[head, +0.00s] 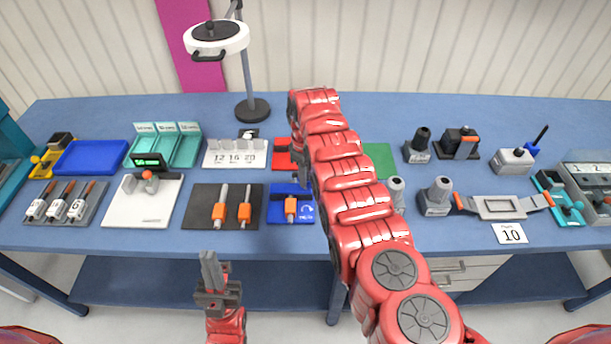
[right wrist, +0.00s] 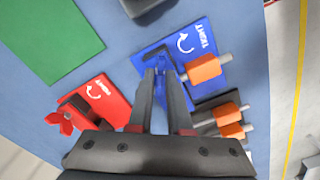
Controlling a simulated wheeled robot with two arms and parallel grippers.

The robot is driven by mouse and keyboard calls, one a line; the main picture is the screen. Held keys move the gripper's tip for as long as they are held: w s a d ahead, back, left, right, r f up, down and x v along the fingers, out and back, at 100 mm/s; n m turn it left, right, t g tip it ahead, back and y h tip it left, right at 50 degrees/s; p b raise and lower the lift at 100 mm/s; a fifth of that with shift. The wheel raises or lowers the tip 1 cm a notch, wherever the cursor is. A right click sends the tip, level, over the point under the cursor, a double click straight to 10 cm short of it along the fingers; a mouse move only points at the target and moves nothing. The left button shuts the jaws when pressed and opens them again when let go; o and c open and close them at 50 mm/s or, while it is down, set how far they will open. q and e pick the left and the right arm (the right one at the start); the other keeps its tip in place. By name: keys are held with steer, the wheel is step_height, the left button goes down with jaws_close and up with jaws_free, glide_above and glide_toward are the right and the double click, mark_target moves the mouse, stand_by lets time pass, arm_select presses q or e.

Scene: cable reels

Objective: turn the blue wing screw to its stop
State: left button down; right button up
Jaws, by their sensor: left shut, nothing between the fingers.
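The blue board (right wrist: 205,40), marked TIGHT with a white curved arrow, lies on the table; it also shows in the head view (head: 305,213). In the right wrist view, the fingers of my right gripper (right wrist: 161,76) point down at this board. A blue part, apparently the wing screw (right wrist: 187,92), shows at the fingertips. The fingers hide most of it, so I cannot tell whether they grip it or its turn angle. My left gripper (head: 210,262) is shut and empty in front of the table.
An orange sleeve on a grey rod (right wrist: 204,69) lies on the blue board. Beside it is a red board (right wrist: 100,95) with a red wing screw (right wrist: 58,122). A dark board with orange-handled pieces (head: 190,215) lies left. A green mat (head: 379,160) lies right.

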jaws_close()
